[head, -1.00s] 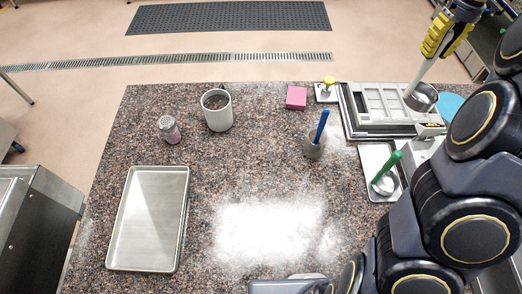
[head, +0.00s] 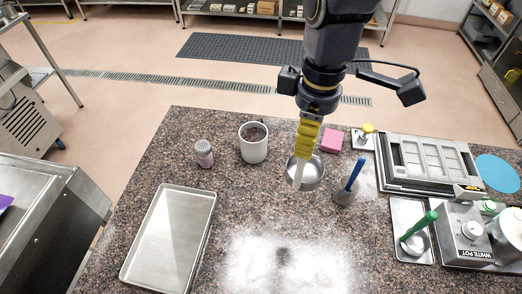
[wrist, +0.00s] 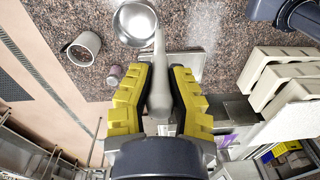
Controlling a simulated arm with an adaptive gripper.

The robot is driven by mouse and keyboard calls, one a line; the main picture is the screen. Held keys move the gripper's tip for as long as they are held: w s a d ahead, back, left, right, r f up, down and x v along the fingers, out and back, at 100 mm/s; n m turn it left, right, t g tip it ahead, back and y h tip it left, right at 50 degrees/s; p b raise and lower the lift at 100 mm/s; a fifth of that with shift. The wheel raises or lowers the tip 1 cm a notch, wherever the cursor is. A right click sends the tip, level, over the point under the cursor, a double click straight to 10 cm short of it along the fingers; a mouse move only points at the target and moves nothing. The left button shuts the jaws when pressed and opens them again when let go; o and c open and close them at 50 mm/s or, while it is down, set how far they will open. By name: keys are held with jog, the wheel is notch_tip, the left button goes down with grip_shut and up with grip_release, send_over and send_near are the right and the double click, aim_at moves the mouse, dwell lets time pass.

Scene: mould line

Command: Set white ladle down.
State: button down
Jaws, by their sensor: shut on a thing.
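My gripper (head: 305,148) is shut on the white ladle's handle, its yellow fingers on either side of the handle. The white ladle (head: 298,180) has a pale handle and a round metal bowl. In the wrist view my gripper (wrist: 158,92) clasps the handle, and the ladle's bowl (wrist: 135,22) shows at the top, open side visible and looking empty.
The grey pot (head: 254,150) and a shaker (head: 204,153) stand to the left, a pink block (head: 332,140) behind. Further right are the mould (head: 400,178) and a green-handled ladle (head: 424,224) on a tray. An empty metal tray (head: 150,237) lies front left.

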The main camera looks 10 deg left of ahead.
jog(key=s+a+n, duration=0.3)
jog(key=s+n, duration=0.1)
jog(key=s, duration=0.3)
notch_tip(320, 180, down, 12)
jog(key=w, duration=0.1)
jog(key=w+a+f, duration=0.7)
jog(key=w+f, duration=0.5)
jog(key=f, duration=0.1)
jog(key=shift+a, duration=0.25)
jog(key=c, duration=1.2)
grip_release()
jog(key=shift+o, duration=0.4)
